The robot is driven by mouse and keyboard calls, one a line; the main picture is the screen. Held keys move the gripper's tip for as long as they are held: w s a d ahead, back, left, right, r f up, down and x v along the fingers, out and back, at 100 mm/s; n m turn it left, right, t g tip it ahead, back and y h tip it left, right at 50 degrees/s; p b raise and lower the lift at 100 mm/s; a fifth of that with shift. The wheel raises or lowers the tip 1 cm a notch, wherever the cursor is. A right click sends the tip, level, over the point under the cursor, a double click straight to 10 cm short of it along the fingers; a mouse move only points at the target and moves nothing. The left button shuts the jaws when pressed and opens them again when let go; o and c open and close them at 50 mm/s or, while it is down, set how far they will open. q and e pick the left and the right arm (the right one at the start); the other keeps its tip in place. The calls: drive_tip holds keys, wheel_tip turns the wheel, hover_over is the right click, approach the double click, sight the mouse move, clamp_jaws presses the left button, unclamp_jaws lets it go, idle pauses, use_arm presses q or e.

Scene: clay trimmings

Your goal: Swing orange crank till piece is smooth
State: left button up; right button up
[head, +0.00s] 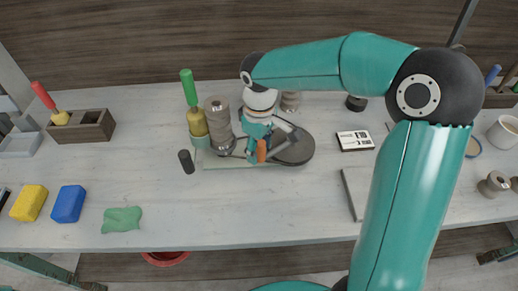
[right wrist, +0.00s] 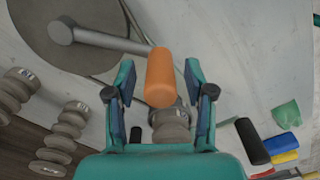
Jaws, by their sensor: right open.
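The orange crank handle (head: 261,151) shows in the head view in front of the grey round disc (head: 297,150). In the right wrist view the orange handle (right wrist: 160,80) sits on the end of a grey crank arm (right wrist: 108,42) over the disc (right wrist: 75,30). My right gripper (right wrist: 160,70) is open, with one finger on each side of the handle and visible gaps. In the head view my right gripper (head: 258,138) partly covers the crank. A ribbed grey-brown piece (head: 219,128) stands upright left of it; its surface finish is too small to judge. My left gripper is out of view.
Yellow (head: 29,203) and blue (head: 69,204) blocks and a green lump (head: 122,219) lie front left. The table's front middle is clear.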

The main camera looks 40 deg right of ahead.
drive_tip(key=shift+f, duration=0.45)
drive_tip(key=shift+c, duration=0.2)
clamp_jaws()
